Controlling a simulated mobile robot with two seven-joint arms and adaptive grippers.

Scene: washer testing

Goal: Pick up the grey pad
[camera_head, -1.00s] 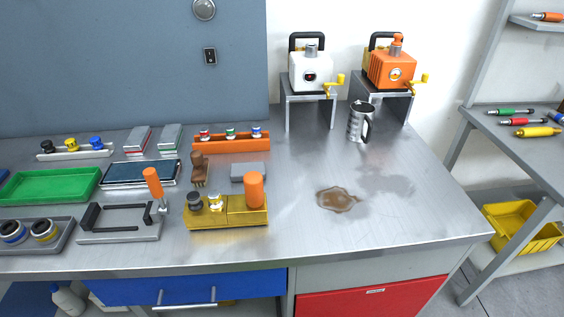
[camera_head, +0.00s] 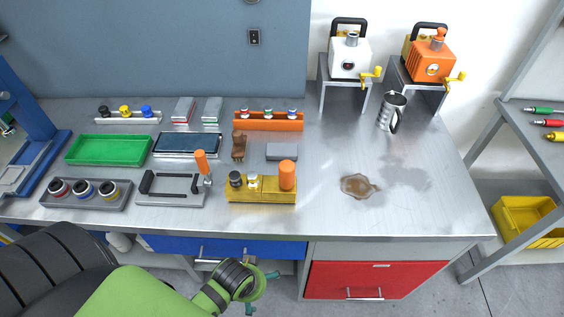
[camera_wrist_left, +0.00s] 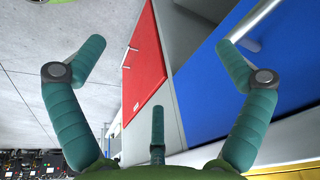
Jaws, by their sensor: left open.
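The grey pad (camera_head: 282,151) is a small grey block lying flat on the metal workbench, just below the orange rack and behind the yellow holder. My left gripper (camera_head: 262,290) is low in front of the bench, below its top edge and well short of the pad. In the left wrist view my left gripper (camera_wrist_left: 155,60) has its teal fingers spread wide with nothing between them. The pad does not show in that view. My right gripper is not in view.
The yellow holder (camera_head: 262,196) with an orange cylinder stands in front of the pad. A brown brush (camera_head: 239,146) lies to its left and the orange rack (camera_head: 268,122) behind it. A brown spill (camera_head: 359,186) is to the right. Blue (camera_wrist_left: 245,70) and red (camera_wrist_left: 145,75) drawer fronts face my left gripper.

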